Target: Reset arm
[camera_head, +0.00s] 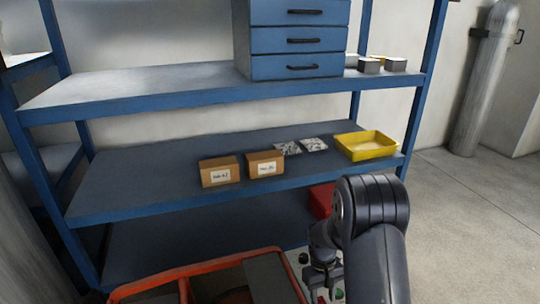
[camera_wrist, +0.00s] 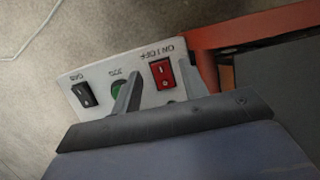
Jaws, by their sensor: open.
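My gripper (camera_head: 322,284) hangs low at the bottom of the head view, beside the right end of an orange-framed cart (camera_head: 205,266). In the wrist view my gripper (camera_wrist: 163,90) is open, its two fingers apart with nothing between them. They point at a white switch panel (camera_wrist: 144,97) and overlap it in the picture; whether they touch it I cannot tell. The panel has a black switch (camera_wrist: 85,95), a green button (camera_wrist: 118,90) partly behind a finger, and a red on/off switch (camera_wrist: 162,73).
A blue shelf rack (camera_head: 140,195) stands ahead, with two labelled cardboard boxes (camera_head: 220,172) and a yellow tray (camera_head: 366,146) on its middle shelf. A red container (camera_head: 321,200) is lower down behind my arm. A gas cylinder (camera_head: 486,85) stands at right. Floor at right is clear.

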